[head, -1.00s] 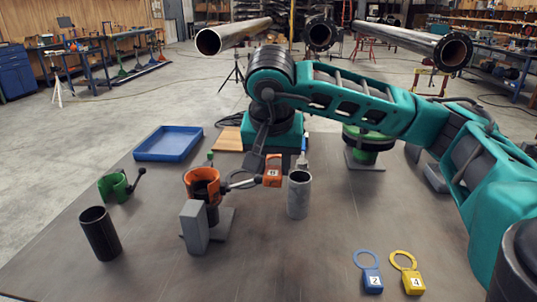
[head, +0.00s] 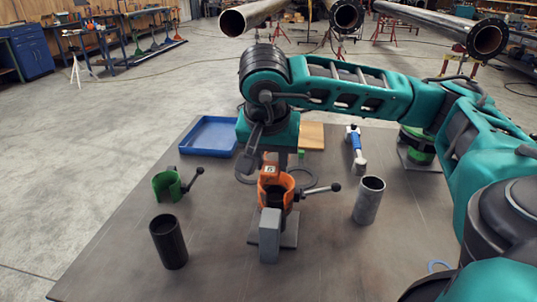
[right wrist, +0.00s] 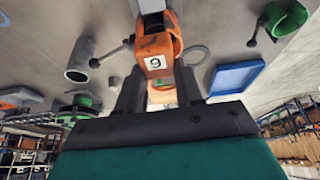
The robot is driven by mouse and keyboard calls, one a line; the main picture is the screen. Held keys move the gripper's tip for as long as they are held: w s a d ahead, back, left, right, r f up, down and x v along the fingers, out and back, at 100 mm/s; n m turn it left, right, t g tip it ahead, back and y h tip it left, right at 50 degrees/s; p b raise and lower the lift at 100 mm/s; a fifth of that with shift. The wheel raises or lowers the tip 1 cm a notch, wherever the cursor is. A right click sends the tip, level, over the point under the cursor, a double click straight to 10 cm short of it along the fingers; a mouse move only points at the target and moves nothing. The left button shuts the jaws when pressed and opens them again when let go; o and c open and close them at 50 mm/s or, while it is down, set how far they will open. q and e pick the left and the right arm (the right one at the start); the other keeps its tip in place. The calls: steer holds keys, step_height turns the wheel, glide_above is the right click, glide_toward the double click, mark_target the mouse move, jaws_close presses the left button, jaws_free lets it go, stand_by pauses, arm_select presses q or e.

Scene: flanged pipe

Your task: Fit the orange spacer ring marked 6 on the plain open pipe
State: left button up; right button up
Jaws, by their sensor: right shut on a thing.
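The orange piece marked 6 (head: 270,170) is in my right gripper (head: 280,155), which is shut on it. In the head view it overlaps the back of an orange clamp (head: 274,197), and I cannot tell whether they touch. In the right wrist view the tag (right wrist: 156,63) shows inverted, in front of my fingers (right wrist: 158,95); its ring is not clearly visible. A dark open pipe (head: 169,243) stands at the left of the table and a grey one (head: 369,201) at the right. A large plain-ended pipe (head: 245,18) lies at the back. My left gripper is not in view.
A grey block (head: 269,236) stands in front of the clamp, whose lever (head: 320,190) points right. A green clamp (head: 167,186) and a blue tray (head: 208,138) are at the left. Two flanged pipes (head: 346,14) (head: 487,38) lie at the back.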

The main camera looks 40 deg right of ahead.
steer(key=shift+s+f+b, duration=0.1)
steer(key=shift+f+b, duration=0.25)
steer(key=shift+f, duration=0.2)
steer(key=shift+f+b, duration=1.15)
steer(key=shift+f, duration=0.75)
steer(key=shift+f+b, duration=1.15)
steer(key=shift+b, duration=0.25)
steer(key=o, duration=1.2)
